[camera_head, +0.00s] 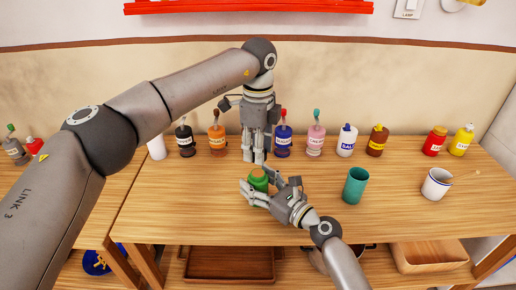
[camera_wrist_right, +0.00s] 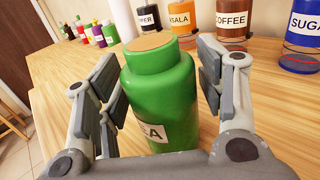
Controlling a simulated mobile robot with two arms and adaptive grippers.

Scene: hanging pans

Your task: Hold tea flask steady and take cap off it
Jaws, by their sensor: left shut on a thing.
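The green tea flask (camera_head: 258,180) stands upright near the middle front of the table. In the right wrist view the flask (camera_wrist_right: 160,95) has a tan round top on a short green neck and a partly hidden white label. My right gripper (camera_head: 257,184) is low, with its fingers on both sides of the flask; they look spread, with narrow gaps beside it. My left gripper (camera_head: 254,160) points down just above and behind the flask, its fingers close together on something too small to make out. I cannot tell whether a separate cap is on the flask.
A row of labelled bottles, including a blue one (camera_head: 283,142) and an orange one (camera_head: 217,140), stands along the back wall. A teal cup (camera_head: 355,186) and a white mug (camera_head: 436,184) are to the right.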

